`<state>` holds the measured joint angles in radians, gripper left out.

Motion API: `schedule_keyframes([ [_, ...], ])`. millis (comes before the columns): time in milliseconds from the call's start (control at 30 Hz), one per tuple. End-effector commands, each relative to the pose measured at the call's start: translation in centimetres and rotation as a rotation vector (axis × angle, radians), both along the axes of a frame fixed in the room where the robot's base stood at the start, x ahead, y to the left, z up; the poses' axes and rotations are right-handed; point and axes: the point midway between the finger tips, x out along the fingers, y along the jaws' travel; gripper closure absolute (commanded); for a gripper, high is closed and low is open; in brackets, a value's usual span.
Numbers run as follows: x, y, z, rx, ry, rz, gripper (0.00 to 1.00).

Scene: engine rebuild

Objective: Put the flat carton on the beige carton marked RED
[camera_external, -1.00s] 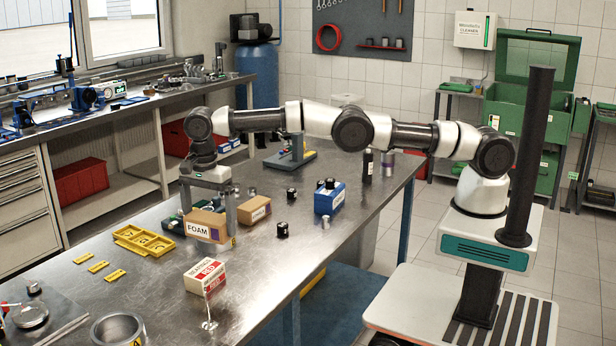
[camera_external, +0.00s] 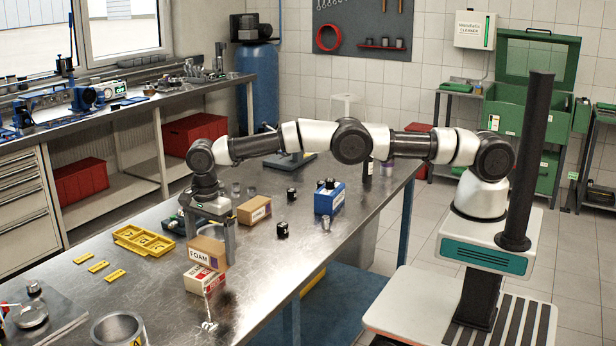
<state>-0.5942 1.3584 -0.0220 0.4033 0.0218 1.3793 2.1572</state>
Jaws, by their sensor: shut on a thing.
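A brown carton marked FOAM (camera_external: 206,251), low and box-shaped, is held in my gripper (camera_external: 211,246). The near finger shows along the carton's right side; the other finger is mostly hidden. The beige carton with red bands and red lettering (camera_external: 204,280) stands on the bench just below the FOAM carton in the picture. The FOAM carton overlaps the top of it in this view. I cannot tell whether the two touch or a small gap is left.
Another brown carton (camera_external: 254,210) and a blue box (camera_external: 329,199) stand further back on the metal bench (camera_external: 290,250). A yellow tray (camera_external: 143,240) lies to the left, with several yellow strips beside it.

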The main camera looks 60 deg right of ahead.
Motion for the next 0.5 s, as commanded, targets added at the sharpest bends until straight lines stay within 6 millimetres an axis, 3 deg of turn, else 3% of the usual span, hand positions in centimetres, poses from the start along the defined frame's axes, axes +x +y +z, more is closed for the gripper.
schedule_keyframes([
  [133,0.01,0.0,-0.39,0.0,0.0,0.0,0.35],
  [167,0.0,-0.01,-0.35,0.0,0.0,0.0,0.03],
  [200,-0.01,0.0,-0.31,0.0,0.0,0.0,0.0],
  [500,0.02,0.02,0.35,0.0,-0.001,0.0,0.0],
])
